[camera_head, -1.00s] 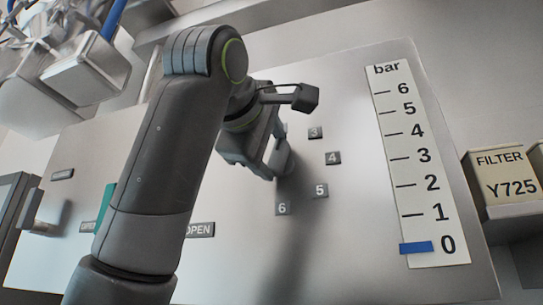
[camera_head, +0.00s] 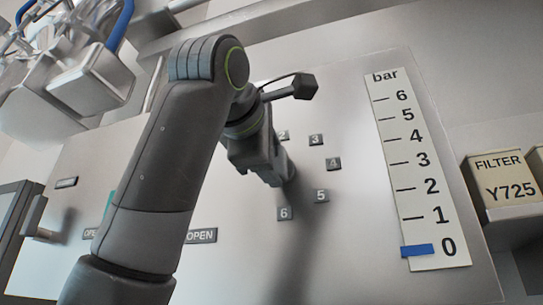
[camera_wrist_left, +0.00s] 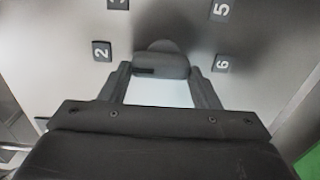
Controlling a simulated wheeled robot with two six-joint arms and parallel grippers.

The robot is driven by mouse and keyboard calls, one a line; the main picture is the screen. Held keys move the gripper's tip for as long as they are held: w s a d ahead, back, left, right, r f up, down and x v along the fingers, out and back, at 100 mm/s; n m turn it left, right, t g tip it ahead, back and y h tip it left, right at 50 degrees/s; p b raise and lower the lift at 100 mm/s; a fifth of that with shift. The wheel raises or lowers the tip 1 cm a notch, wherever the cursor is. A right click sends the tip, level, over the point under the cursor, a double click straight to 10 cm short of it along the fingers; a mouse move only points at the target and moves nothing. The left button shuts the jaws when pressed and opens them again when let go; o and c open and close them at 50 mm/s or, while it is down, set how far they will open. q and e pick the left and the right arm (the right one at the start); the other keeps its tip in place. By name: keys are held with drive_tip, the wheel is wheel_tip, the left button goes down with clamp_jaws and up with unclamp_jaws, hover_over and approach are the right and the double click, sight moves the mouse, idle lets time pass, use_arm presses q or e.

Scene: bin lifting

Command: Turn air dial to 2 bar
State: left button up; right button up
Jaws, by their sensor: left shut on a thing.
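The air dial (camera_wrist_left: 160,62) is a grey round knob on the metal panel, seen in the left wrist view. A short dark mark shows on its left part, on the side of the number 2 label (camera_wrist_left: 102,51); its exact pointing is hard to tell. My left gripper (camera_wrist_left: 160,74) is shut on the dial, one finger on each side. In the head view my left gripper (camera_head: 283,176) is against the panel among the number labels and hides most of the dial. The bar scale (camera_head: 416,170) has its blue marker (camera_head: 417,251) at 0. My right gripper is not in view.
An OPEN label (camera_head: 201,236) sits on the panel left of the dial. A FILTER Y725 box (camera_head: 502,187) stands at the right. A grey handle (camera_head: 37,220) sticks out at the far left. The panel between dial and scale is clear.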

use_arm(q)
drive_tip(key=o, duration=1)
drive_tip(key=b+v, duration=0.5)
drive_tip(key=v, duration=1.2)
drive_tip(key=shift+s+a, duration=0.1)
drive_tip(key=shift+s, duration=0.1)
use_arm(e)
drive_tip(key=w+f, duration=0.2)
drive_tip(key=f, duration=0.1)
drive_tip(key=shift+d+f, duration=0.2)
